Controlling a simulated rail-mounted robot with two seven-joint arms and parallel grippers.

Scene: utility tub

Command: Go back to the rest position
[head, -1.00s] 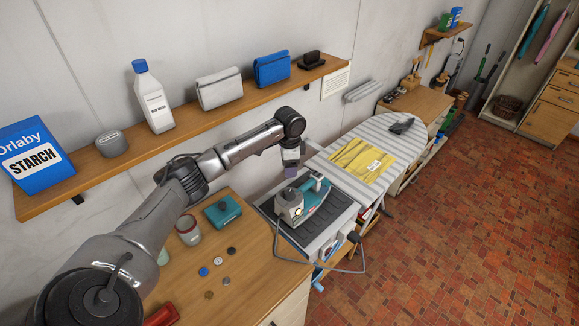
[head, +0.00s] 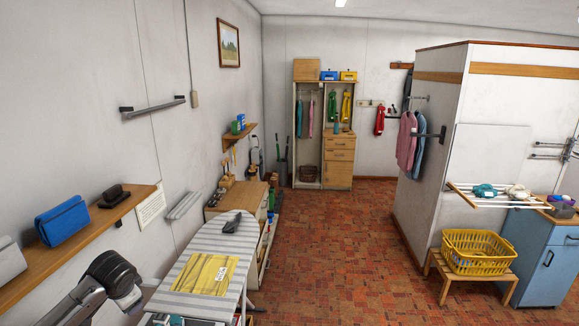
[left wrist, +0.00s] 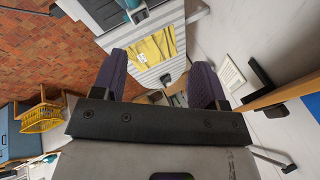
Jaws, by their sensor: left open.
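My left gripper (left wrist: 162,78) is open in the left wrist view, with its two dark purple finger pads wide apart and nothing held between them. In the head view my left arm comes in at the bottom left, and its fingers cannot be made out there. The gripper hangs near the shelf and the striped ironing board (head: 208,247). A folded yellow cloth (head: 206,273) lies on the board; it also shows beyond the fingers in the left wrist view (left wrist: 153,47). My right gripper is not in view.
A wooden wall shelf (head: 97,226) holding a blue pouch (head: 62,220) is close to my left arm. Farther right, a yellow basket (head: 476,252) sits on a low wooden stand beside a blue cabinet (head: 548,258). The brick floor (head: 330,240) between is open.

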